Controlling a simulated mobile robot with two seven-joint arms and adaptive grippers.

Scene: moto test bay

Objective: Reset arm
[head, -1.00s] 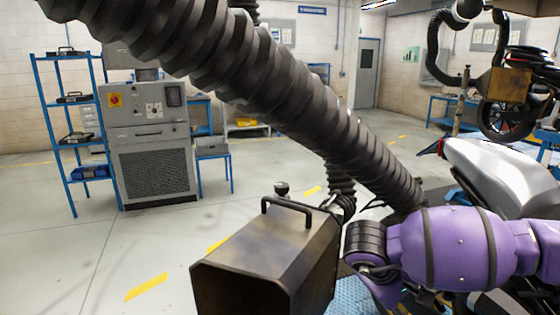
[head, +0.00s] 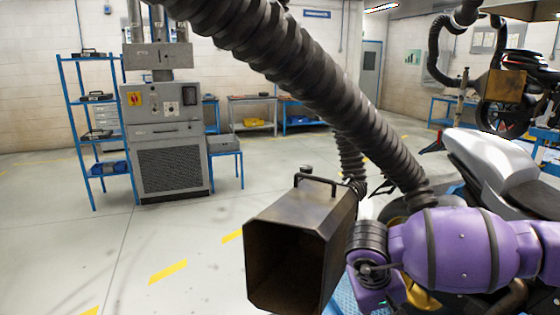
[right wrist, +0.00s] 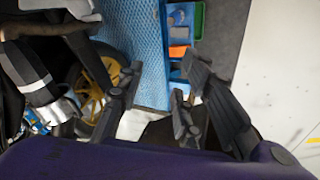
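My right arm, purple with dark bands (head: 460,250), reaches in from the right in the head view, its wrist bent down beside the extraction hood. Its fingers cannot be made out there. In the right wrist view my right gripper (right wrist: 155,98) has its two black fingers apart, with nothing seen held between them. A blue textured mat (right wrist: 137,45) and a gold wheel (right wrist: 90,92) lie beyond the fingers. My left arm and gripper are in neither view.
A boxy metal hood (head: 300,235) on a thick ribbed hose (head: 290,65) hangs close to my right wrist. A silver motorcycle (head: 490,160) stands at right. A grey cabinet (head: 165,150) and blue shelf (head: 95,130) stand back left. The left floor is open.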

